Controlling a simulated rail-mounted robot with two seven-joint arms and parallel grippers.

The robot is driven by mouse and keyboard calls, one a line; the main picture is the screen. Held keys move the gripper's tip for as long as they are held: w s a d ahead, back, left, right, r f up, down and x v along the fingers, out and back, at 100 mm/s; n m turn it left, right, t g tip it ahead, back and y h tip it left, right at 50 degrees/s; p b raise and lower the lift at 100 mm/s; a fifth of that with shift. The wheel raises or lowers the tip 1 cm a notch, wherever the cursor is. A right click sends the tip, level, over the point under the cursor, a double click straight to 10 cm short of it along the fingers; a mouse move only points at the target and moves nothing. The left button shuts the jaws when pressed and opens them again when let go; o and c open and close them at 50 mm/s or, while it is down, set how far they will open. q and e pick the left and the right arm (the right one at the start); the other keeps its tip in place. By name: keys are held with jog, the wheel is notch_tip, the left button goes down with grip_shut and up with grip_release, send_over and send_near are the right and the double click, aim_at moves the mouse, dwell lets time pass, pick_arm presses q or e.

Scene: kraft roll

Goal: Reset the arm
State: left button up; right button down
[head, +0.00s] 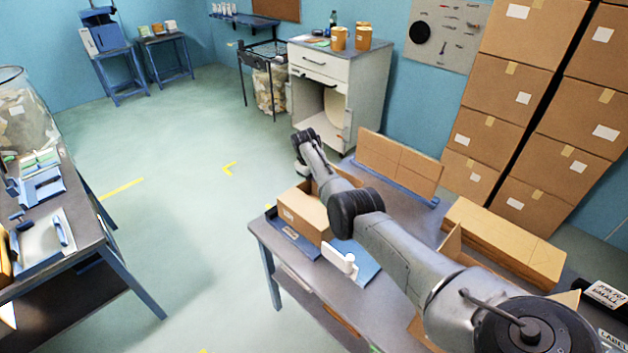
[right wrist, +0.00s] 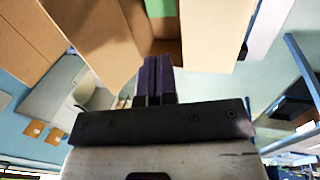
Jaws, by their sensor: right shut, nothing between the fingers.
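My right arm (head: 385,235) reaches from the lower right across the workbench toward an open cardboard box (head: 303,210). In the right wrist view the fingers of my right gripper (right wrist: 158,65) are pressed together with nothing between them. The box's brown walls (right wrist: 205,35) show beyond the fingertips, with a green patch (right wrist: 160,8) at the top edge. In the head view the fingertips are hidden, so I cannot tell how far they are from the box. My left gripper is not in view.
On the bench (head: 262,228), a white tape dispenser (head: 339,257) stands in front of the box. Flat cardboard (head: 400,165) stands behind it and a long carton (head: 505,243) lies to the right. Tall stacked boxes (head: 500,95) and a cabinet (head: 335,75) are behind.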

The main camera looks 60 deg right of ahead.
notch_tip(320, 180, up, 6)
jog(key=shift+f+p, duration=0.1)
jog(key=shift+p, duration=0.3)
